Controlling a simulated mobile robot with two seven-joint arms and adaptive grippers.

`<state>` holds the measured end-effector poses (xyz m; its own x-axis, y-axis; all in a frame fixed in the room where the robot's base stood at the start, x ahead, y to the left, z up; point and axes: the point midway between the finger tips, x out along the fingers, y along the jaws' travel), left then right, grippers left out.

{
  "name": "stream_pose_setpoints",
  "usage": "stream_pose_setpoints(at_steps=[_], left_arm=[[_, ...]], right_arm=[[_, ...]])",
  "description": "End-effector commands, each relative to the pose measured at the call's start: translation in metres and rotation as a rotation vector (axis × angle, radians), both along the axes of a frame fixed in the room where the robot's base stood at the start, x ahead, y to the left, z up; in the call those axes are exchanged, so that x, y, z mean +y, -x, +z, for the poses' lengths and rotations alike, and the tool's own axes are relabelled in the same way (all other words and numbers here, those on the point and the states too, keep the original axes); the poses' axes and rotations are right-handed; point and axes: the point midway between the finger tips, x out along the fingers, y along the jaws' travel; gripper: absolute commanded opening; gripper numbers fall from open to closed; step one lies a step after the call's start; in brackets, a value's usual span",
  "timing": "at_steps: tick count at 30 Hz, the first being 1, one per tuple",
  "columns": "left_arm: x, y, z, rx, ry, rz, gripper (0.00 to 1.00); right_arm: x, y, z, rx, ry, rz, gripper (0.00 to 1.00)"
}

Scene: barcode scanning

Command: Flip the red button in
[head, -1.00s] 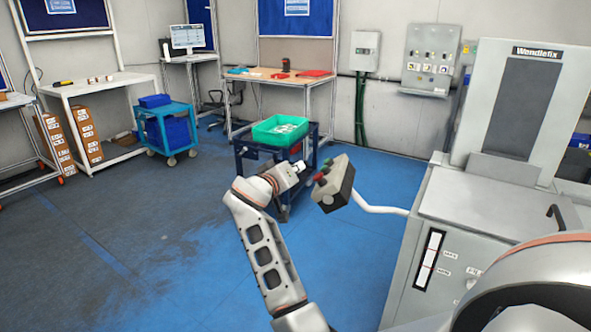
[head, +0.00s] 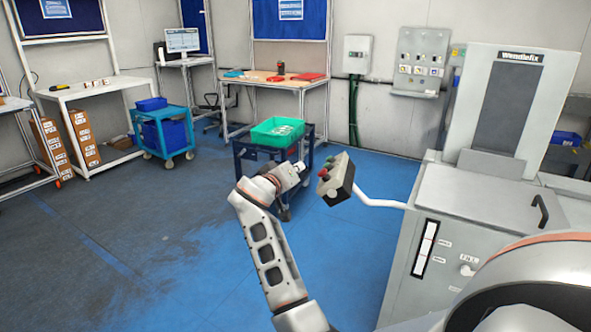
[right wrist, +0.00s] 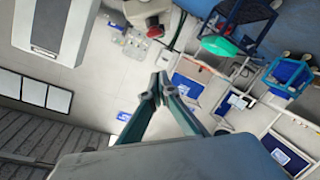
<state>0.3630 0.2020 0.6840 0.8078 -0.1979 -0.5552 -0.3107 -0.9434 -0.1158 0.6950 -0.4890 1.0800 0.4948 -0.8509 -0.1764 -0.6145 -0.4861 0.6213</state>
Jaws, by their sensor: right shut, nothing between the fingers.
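A control box (head: 341,184) with a dark side and a pale face sits on the end of a white curved arm, left of the grey machine. Red and green buttons stick out of its left-facing side; a red button (head: 323,173) is low on that face, with green above it. My right gripper (head: 302,166) is just left of the buttons, with a small gap in the picture; depth is hard to judge. In the right wrist view its fingers (right wrist: 158,90) meet at the tips, shut and empty. My left gripper is not in view.
The grey machine (head: 470,215) stands at the right. A dark cart with a green bin (head: 277,132) stands behind my right gripper. A workbench (head: 270,80) is at the back and a blue trolley (head: 165,132) at the back left.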

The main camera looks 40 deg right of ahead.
Motion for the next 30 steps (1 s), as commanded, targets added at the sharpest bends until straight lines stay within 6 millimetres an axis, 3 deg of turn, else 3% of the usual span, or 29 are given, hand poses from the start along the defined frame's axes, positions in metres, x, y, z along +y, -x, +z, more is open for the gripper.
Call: stream_pose_setpoints(at_steps=[25,28,30], left_arm=[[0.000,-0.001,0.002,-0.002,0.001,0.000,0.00],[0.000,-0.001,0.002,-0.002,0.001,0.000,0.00],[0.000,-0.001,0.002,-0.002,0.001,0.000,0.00]], right_arm=[[-0.002,0.000,0.000,0.002,0.000,0.003,0.00],[0.000,0.000,-0.014,0.012,-0.001,0.028,0.00],[0.006,0.000,-0.036,0.030,-0.003,0.073,0.00]])
